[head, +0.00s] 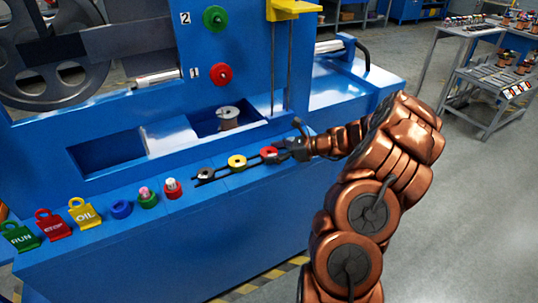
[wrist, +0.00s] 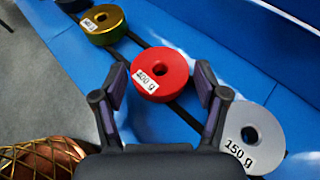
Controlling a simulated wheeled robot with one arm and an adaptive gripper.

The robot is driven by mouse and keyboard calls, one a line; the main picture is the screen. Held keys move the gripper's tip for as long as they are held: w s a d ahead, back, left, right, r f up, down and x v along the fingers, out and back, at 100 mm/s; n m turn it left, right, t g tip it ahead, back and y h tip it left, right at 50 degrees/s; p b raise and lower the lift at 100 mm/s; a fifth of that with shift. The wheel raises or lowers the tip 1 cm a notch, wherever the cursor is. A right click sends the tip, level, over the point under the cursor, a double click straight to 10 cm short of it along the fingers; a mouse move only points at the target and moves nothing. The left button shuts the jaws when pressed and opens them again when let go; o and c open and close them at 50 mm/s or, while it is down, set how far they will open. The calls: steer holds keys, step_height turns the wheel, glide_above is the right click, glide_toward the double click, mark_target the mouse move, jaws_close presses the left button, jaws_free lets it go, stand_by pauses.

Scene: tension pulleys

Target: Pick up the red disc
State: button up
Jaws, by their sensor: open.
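My gripper (wrist: 160,88) is open, with one finger on each side of the disc's near part. I cannot tell if the fingers touch it. In the head view the red disc (head: 268,152) sits just left of my gripper (head: 282,152), which partly covers that end of the row.
A yellow disc (wrist: 104,24) lies up-left of the red one, and a grey "150 g" disc (wrist: 252,136) lies close by the right finger. A dark disc (head: 205,174), a blue ring (head: 121,209) and tags line the ledge. A recessed tray (head: 110,152) is behind.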

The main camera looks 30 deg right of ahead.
mark_target(274, 153)
jaws_close()
steer(key=shift+r, duration=1.65)
steer(key=shift+s+a+r, duration=0.1)
steer(key=shift+s+r, duration=0.1)
steer(key=shift+r, duration=0.1)
steer(key=s+a+r, duration=0.1)
steer(key=s+a, duration=0.8)
steer(key=s, duration=0.3)
steer(key=shift+s, duration=0.3)
